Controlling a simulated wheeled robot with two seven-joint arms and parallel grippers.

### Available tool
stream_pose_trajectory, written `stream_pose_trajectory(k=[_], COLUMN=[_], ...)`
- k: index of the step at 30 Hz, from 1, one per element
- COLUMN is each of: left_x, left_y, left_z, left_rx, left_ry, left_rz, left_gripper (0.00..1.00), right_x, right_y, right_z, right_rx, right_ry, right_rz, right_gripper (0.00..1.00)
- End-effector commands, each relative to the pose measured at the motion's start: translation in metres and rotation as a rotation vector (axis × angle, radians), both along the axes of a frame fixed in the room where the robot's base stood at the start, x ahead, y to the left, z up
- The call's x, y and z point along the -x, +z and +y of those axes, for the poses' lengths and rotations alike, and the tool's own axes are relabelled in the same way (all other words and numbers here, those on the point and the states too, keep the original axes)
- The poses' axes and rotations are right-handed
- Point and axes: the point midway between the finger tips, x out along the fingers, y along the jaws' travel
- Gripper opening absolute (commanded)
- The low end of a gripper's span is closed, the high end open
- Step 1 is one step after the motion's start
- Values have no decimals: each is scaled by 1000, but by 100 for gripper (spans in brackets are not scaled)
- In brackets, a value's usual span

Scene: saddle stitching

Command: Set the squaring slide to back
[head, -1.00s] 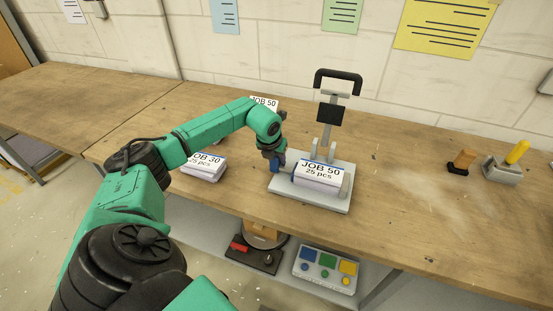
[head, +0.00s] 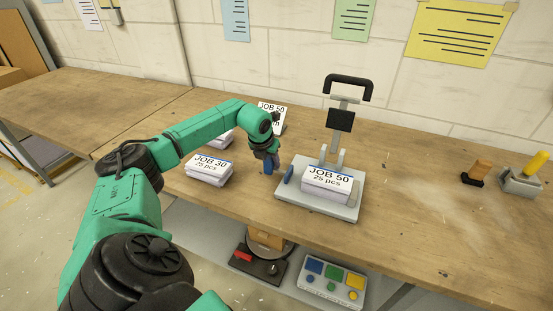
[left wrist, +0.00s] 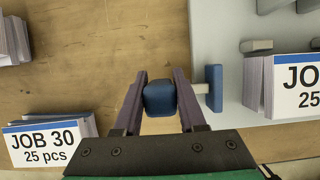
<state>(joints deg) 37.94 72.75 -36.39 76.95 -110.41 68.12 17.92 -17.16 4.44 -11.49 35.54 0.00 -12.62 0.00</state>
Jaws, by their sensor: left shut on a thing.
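The squaring slide has a blue knob (left wrist: 161,98), a short pale rod (left wrist: 200,88) and an upright blue plate (left wrist: 214,88). My left gripper (head: 267,164) is shut on the blue knob, left of the grey press base (head: 345,212). In the head view the blue plate (head: 289,174) stands at the left edge of this base. The JOB 50 stack (head: 326,186) lies on the base. In the left wrist view a gap separates the plate from the JOB 50 stack (left wrist: 258,82). My right gripper is not in view.
The JOB 30 stack (head: 209,172) lies left of my left gripper. A JOB 50 card (head: 270,112) stands behind my left arm. The press handle (head: 348,85) rises above the base. A button panel (head: 333,283) sits on the lower shelf.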

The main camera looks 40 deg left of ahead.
Motion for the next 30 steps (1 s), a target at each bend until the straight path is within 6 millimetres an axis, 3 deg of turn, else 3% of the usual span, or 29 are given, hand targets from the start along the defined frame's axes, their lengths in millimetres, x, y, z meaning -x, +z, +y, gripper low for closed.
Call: stream_pose_trajectory(k=[3,4,6,15,19,23,30], left_x=[0,0,0,0,4,15,41], left_y=[3,3,3,2,11,38,105], left_z=[3,3,3,1,1,-2,-11], left_rx=[-5,-5,-5,-4,-6,-8,-6], left_ry=[5,5,5,2,4,4,5], left_rz=[-3,-2,-2,-1,-2,-4,-5], left_gripper=[0,44,70,70,70,70,70], right_x=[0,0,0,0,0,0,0], right_y=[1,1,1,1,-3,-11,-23], right_z=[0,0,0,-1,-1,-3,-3], right_rx=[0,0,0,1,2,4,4], right_ry=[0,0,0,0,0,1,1], right_rz=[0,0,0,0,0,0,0], right_gripper=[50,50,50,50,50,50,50])
